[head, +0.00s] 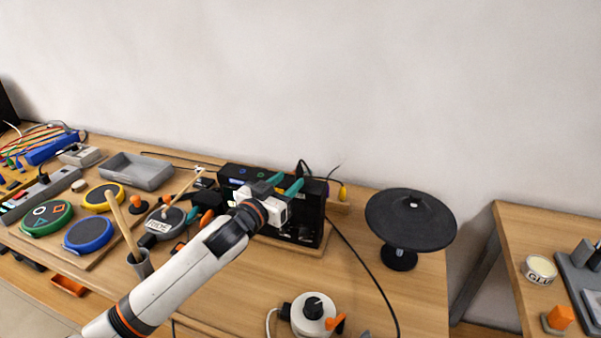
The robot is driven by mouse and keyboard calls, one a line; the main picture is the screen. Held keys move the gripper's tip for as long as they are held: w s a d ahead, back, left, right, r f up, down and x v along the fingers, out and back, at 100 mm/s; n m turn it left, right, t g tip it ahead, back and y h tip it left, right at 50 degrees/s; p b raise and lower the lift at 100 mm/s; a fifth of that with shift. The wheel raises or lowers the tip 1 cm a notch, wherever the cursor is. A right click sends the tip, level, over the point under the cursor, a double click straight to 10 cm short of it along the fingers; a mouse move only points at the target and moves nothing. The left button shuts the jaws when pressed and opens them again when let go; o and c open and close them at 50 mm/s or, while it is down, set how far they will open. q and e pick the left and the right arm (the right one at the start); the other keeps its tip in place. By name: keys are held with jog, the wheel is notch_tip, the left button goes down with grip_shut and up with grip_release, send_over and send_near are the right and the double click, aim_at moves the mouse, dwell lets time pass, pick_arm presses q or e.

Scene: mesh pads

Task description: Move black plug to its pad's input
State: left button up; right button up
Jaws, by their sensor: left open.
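My left gripper (284,183) reaches in from the lower left, its two teal fingers apart, over the front of a black box-like module (308,208). I see nothing held between the fingers. Just beyond the fingers is a small black plug-like shape with a looped cable (302,169); I cannot tell for sure that it is the black plug. A round black pad (408,225) stands on a post to the right, with a small raised fitting (413,203) on its top. Its input cannot be made out. My right gripper is not in view.
A yellow plug (343,191) is behind the module. A black cable (372,275) crosses the table. A white round device (313,314) stands in front.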

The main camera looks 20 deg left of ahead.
aim_at(297, 175)
pick_arm(q)
jog(key=shift+w+d, duration=0.1)
jog(key=shift+w, duration=0.3)
jog(key=shift+w+d+p, duration=0.15)
jog(key=shift+w+p, duration=0.2)
jog(key=shift+w, duration=0.35)
jog(key=x, duration=0.3)
jog(key=shift+w+f+p, duration=0.15)
jog(key=shift+w+p, duration=0.05)
jog(key=shift+p, duration=0.1)
jog(key=shift+w+d, duration=0.1)
jog(key=shift+w, duration=0.05)
jog(key=shift+c, duration=0.8)
grip_shut()
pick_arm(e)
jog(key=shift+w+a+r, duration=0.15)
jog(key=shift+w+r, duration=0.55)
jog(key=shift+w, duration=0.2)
